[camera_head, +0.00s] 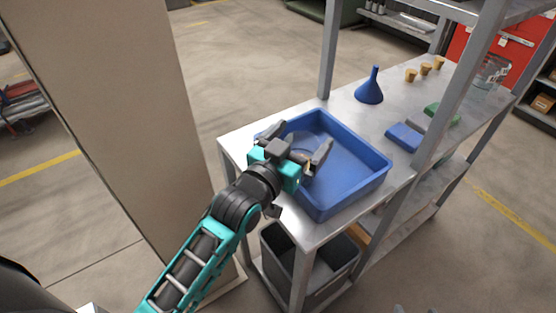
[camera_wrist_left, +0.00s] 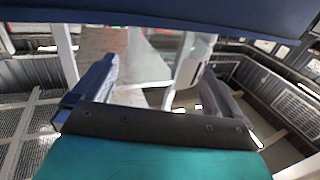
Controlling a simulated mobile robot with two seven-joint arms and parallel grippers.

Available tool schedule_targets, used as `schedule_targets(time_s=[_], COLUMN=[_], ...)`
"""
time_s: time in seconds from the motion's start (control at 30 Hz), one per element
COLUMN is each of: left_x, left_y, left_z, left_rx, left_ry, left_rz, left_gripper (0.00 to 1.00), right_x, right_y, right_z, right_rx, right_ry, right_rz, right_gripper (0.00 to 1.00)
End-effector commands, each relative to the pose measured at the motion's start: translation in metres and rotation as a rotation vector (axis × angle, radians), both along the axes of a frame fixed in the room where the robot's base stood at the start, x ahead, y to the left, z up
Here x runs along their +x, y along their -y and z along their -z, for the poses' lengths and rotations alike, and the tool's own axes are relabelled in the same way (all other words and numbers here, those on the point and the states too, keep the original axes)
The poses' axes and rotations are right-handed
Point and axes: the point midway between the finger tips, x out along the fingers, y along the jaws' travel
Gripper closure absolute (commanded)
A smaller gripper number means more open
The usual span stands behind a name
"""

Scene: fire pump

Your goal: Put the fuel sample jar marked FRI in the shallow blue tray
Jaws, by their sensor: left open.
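The shallow blue tray (camera_head: 356,165) sits on the near end of the metal bench. My left gripper (camera_head: 297,142) is open over the tray's left part, its fingers apart. A clear glass jar (camera_head: 305,150) shows partly between the fingers, at the tray's left side; my gripper hides much of it. In the left wrist view, clear glass with a pale label (camera_wrist_left: 188,73) stands between the open fingers. I cannot read FRI on it, nor tell whether the fingers touch it. My right gripper is not in clear view.
A blue funnel (camera_head: 370,88), several corks (camera_head: 426,69), blue and green blocks (camera_head: 404,137) and clear glassware (camera_head: 491,72) stand farther along the bench. Metal posts (camera_head: 458,88) rise from its edges. A dark bin (camera_head: 310,262) sits below. A beige column (camera_head: 110,110) stands left.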

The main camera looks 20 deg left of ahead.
Motion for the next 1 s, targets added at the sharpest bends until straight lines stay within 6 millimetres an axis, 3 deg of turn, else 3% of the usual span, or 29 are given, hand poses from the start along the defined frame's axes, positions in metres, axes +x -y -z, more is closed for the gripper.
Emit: schedule_targets(time_s=[0.3,0.5,1.0], left_x=[-0.061,-0.085,-0.094], left_y=[-0.012,-0.017,-0.018], left_z=[0.0,0.0,-0.001], left_rx=[0.0,0.0,0.0], left_ry=[-0.002,0.0,0.001], left_rz=[0.0,0.0,0.0], left_gripper=[0.0,0.0,0.0], right_x=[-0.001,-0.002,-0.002], right_y=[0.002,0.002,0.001], right_z=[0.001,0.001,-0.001], right_rx=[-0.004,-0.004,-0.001], right_ry=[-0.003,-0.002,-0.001], right_rz=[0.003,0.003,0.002], right_gripper=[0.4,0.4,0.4])
